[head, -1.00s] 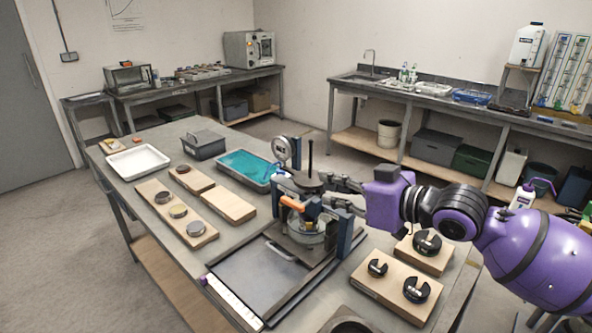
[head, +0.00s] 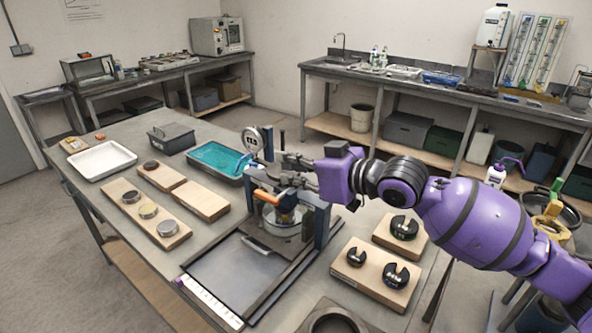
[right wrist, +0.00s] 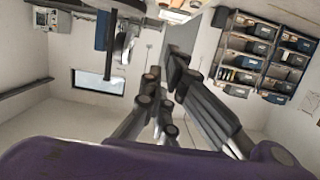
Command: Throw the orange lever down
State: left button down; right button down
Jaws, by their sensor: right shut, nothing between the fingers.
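The orange lever (head: 266,197) shows as a short orange grip on the front of a blue-and-grey press-like rig (head: 322,226) on the table. It lies close to level, sloping slightly down to the right. My right gripper (head: 287,165) reaches in from the right and is shut and empty. Its fingers are above and behind the orange grip in the picture, apart from it, and cover part of the rig's top. In the right wrist view the dark fingers (right wrist: 170,95) point away from the camera; the lever does not show there. My left gripper is not in view.
A round dial gauge (head: 252,139) stands at the rig's back left, and a dark post (head: 282,140) rises behind my fingers. A teal-filled tray (head: 215,158) lies left of the rig. Wooden boards with black slotted weights (head: 397,275) are at front right.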

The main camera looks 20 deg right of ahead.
jog(key=x, duration=0.6)
jog(key=shift+a+r, duration=0.1)
jog(key=shift+r, duration=0.05)
notch_tip(320, 180, down, 4)
jog(key=shift+w+r, duration=0.1)
jog(key=shift+r, duration=0.1)
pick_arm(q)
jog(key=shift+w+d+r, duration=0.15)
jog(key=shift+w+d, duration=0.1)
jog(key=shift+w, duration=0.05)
pick_arm(e)
jog(key=shift+f, duration=0.35)
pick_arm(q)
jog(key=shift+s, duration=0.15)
